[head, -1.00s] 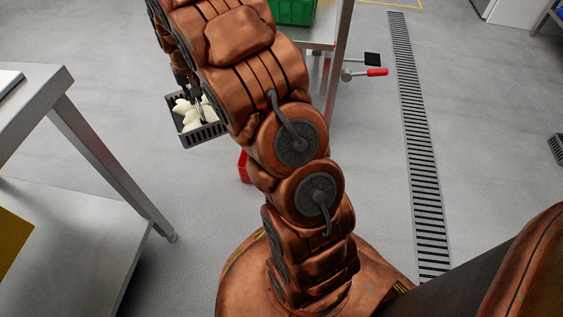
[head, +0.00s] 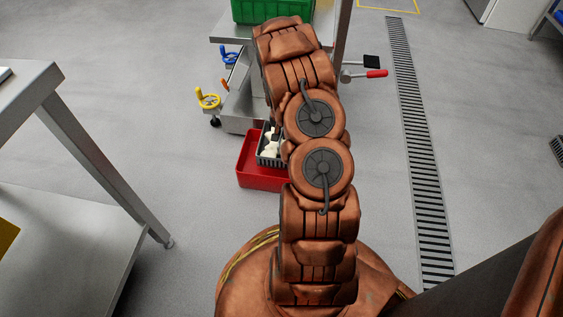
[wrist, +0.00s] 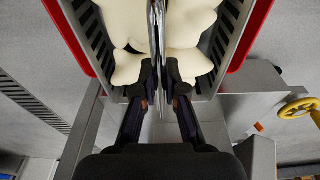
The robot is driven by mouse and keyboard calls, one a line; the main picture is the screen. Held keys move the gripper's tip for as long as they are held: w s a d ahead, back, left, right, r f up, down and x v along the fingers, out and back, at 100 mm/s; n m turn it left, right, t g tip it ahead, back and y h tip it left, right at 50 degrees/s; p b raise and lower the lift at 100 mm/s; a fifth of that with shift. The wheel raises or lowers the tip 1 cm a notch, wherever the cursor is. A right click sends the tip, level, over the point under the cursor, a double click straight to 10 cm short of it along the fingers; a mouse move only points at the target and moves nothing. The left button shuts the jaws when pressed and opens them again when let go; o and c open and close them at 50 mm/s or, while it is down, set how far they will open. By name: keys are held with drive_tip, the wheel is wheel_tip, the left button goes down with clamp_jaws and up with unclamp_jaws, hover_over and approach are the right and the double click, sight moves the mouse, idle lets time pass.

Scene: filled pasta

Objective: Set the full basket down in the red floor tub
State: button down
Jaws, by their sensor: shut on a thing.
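The dark slotted basket (head: 262,159) holds pale filled pasta pieces (head: 271,145). It is partly hidden behind my arm in the head view. The red floor tub (head: 258,179) stands on the floor, and the basket overlaps its right part. In the wrist view, my gripper (wrist: 160,78) is shut on the upright grey middle piece of the basket (wrist: 222,45), with pasta on both sides. Red tub edges (wrist: 250,35) show on both sides of the basket. I cannot tell whether the basket touches the tub bottom. The gripper is hidden in the head view.
A steel stand with blue, orange and yellow handwheels (head: 208,100) is just behind the tub, carrying a green crate (head: 270,11). A red-handled lever (head: 376,73) sticks out to its right. A steel table (head: 85,150) is at left. A floor drain (head: 418,150) runs at right.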

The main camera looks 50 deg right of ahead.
sight(267, 154)
wheel_tip(267, 154, down, 10)
drive_tip(key=b, duration=0.4)
drive_tip(key=shift+r, duration=0.15)
drive_tip(key=c, duration=1.2)
unclamp_jaws()
